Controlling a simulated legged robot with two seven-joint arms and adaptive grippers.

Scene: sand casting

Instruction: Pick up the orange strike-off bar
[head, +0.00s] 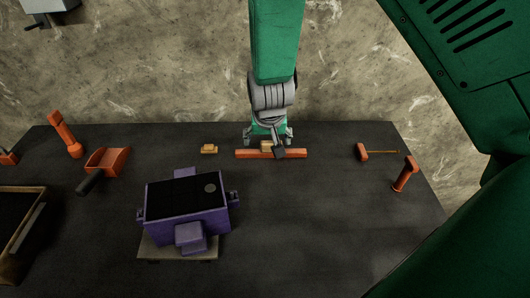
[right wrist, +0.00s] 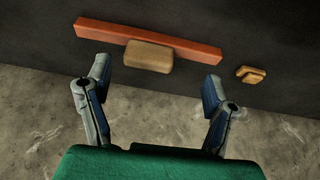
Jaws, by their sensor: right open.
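The orange strike-off bar (head: 296,154) lies flat near the table's far edge, with a tan block-shaped grip (head: 266,146) at its middle. My right gripper (head: 268,139) is open over the bar's grip area, its two fingers spread. In the right wrist view the orange bar (right wrist: 190,43) runs across the top and its tan grip (right wrist: 148,56) sits between and just beyond the open fingertips (right wrist: 156,78). Nothing is between the fingers, and they appear apart from the grip. My left gripper is not in view.
A small tan piece (head: 209,149) lies left of the bar. A purple flask (head: 187,208) stands front left on a board. An orange scoop (head: 107,161), orange-handled tools (head: 404,175) and a bin (head: 20,222) lie around. The table's front right is clear.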

